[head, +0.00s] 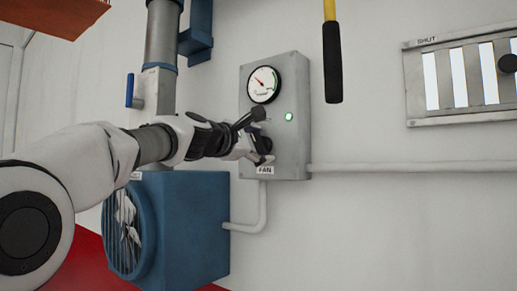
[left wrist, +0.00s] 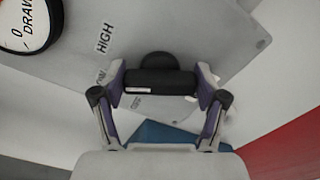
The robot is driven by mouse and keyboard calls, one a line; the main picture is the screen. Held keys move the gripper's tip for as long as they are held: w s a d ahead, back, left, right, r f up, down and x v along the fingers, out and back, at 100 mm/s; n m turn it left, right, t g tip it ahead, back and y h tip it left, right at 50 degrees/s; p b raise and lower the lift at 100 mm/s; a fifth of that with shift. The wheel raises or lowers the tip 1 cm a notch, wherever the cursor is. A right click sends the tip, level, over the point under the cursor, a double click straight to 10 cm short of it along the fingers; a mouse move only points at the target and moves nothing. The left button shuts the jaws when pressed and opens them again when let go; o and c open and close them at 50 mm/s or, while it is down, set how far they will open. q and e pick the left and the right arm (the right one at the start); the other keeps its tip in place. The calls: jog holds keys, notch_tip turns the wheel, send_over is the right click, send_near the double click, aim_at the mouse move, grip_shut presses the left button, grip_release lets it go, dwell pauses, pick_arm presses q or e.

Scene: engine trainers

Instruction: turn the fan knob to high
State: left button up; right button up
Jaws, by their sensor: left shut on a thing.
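The grey fan control box (head: 290,80) is on the white wall, with a FAN label (head: 265,170) at its bottom. My left gripper (head: 258,140) reaches its lower front and hides most of the knob in the head view. In the left wrist view the gripper (left wrist: 160,86) is shut on the black fan knob (left wrist: 157,82), one finger at each end of its bar. A HIGH label (left wrist: 104,38) shows to the upper left of the knob, with a partly hidden label below it. Which setting the knob is on cannot be told. My right gripper is not in view.
A round gauge (head: 264,84) and a lit green lamp (head: 289,117) are on the box above the knob. A blue fan unit (head: 195,230) stands below. A yellow-and-black handle (head: 333,62) hangs to the right, beside a slatted vent (head: 460,80). A pipe (head: 400,167) runs right.

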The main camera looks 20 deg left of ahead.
pick_arm(q)
jog(key=m+b, duration=0.1)
jog(key=m, duration=0.3)
jog(key=shift+m, duration=0.3)
jog(key=shift+r+m+b, duration=0.1)
jog(key=shift+m+b, duration=0.25)
jog(key=shift+m, duration=0.15)
jog(key=shift+r, duration=0.1)
jog(key=o, duration=1.2)
jog(key=shift+c, duration=0.2)
jog(key=shift+w+f, duration=0.25)
jog(key=shift+w, duration=0.05)
jog(key=shift+s, duration=0.1)
